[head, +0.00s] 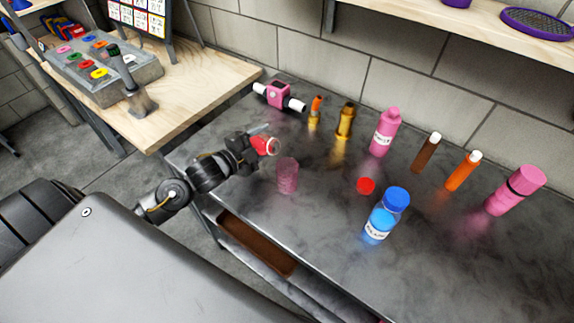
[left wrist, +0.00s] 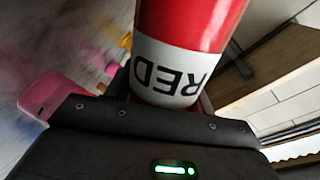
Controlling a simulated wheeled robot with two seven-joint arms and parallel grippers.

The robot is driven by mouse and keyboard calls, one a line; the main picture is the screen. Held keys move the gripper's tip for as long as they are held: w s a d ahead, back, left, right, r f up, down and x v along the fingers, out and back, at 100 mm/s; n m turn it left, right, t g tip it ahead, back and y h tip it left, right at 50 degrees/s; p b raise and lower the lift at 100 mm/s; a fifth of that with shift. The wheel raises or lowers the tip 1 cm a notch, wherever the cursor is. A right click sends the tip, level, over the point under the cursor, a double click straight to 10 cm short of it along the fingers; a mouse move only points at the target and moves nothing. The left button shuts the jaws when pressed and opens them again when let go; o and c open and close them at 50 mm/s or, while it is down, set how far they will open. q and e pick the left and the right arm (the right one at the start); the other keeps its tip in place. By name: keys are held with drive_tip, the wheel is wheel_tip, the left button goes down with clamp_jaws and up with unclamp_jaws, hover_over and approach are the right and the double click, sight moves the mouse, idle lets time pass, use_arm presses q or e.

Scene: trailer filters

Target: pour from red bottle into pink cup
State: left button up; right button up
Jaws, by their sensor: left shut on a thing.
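The red bottle (head: 268,146) is held in my left gripper (head: 252,150), which is shut on it. In the left wrist view the red bottle (left wrist: 185,22) fills the top centre, its white label reading "RED" upside down. In the head view it looks tipped over, with its end toward the right. The translucent pink cup (head: 287,176) stands upright on the dark table, just below and right of the bottle, apart from it. No liquid stream shows. Much of the bottle is hidden by the gripper. My right gripper is not in view.
A red cap (head: 366,185) lies on the table (head: 315,240). A blue bottle (head: 383,215) stands near the front. A wooden bench (head: 190,85) is at the left.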

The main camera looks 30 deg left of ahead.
use_arm(q)
drive_tip(key=shift+a+f+m+y+b, duration=0.1)
drive_tip(key=shift+m+y+b, duration=0.2)
drive_tip(key=shift+m+b, duration=0.5)
idle(0.4)
drive_tip(key=shift+d+r+m+p, duration=0.35)
drive_tip(key=shift+r+m, duration=0.25)
drive_tip(key=shift+r, duration=0.1)
idle(0.8)
drive_tip(key=shift+d+r+m+y, duration=0.1)
drive_tip(key=shift+r+m+y, duration=0.2)
drive_tip(key=shift+r+m, duration=0.55)
idle(2.7)
drive_tip(key=shift+f, duration=0.15)
